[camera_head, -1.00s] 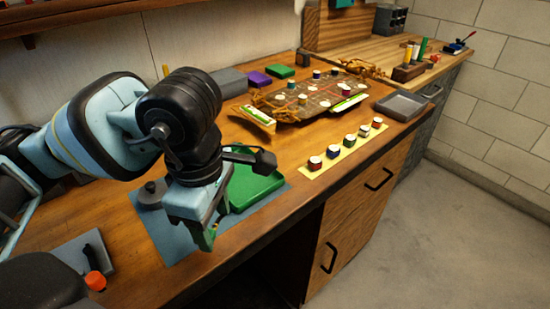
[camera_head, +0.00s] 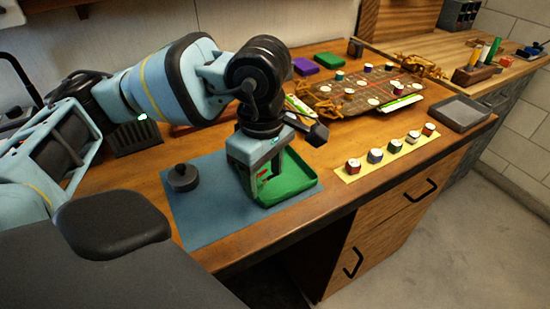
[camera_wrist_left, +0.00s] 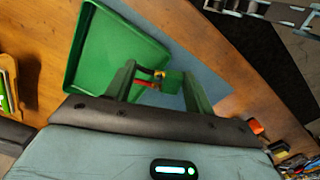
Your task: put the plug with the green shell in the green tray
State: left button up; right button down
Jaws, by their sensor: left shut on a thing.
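My left gripper (camera_head: 258,192) is shut on the plug and hangs at the left side of the green tray (camera_head: 298,186). In the left wrist view, the plug's green shell (camera_wrist_left: 172,82) shows between the fingers, with a red and gold part beside it. There the plug appears near the edge of the green tray (camera_wrist_left: 112,45), over or close to the blue mat; its height above them is hard to tell. In the head view the gripper mostly hides the plug. The tray looks empty where it shows. My right gripper is not in view.
The blue mat (camera_head: 215,215) lies under the tray, with a dark round weight (camera_head: 183,178) on it. A yellow strip (camera_head: 378,168) with several small jars lies to the right. A circuit-like board (camera_head: 350,93), purple and green boxes and a grey tray (camera_head: 460,112) are farther back.

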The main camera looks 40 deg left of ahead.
pick_arm(q)
jog(key=w+a, duration=0.1)
jog(key=w, duration=0.1)
jog(key=w+a, duration=0.1)
jog(key=w, duration=0.1)
jog(key=w+a, duration=0.1)
jog(key=w, duration=0.2)
jog(key=shift+f, duration=0.3)
jog(key=f, duration=0.3)
jog(key=shift+w+a+f+p, duration=0.15)
jog(key=shift+w+f+p, duration=0.1)
jog(key=shift+p, duration=0.15)
jog(key=shift+f, duration=0.25)
jog(key=o, duration=0.9)
jog(key=shift+o, duration=0.2)
jog(key=shift+r, duration=0.2)
jog(key=shift+r, duration=0.3)
notch_tip(320, 180, up, 12)
jog(key=shift+f, duration=0.25)
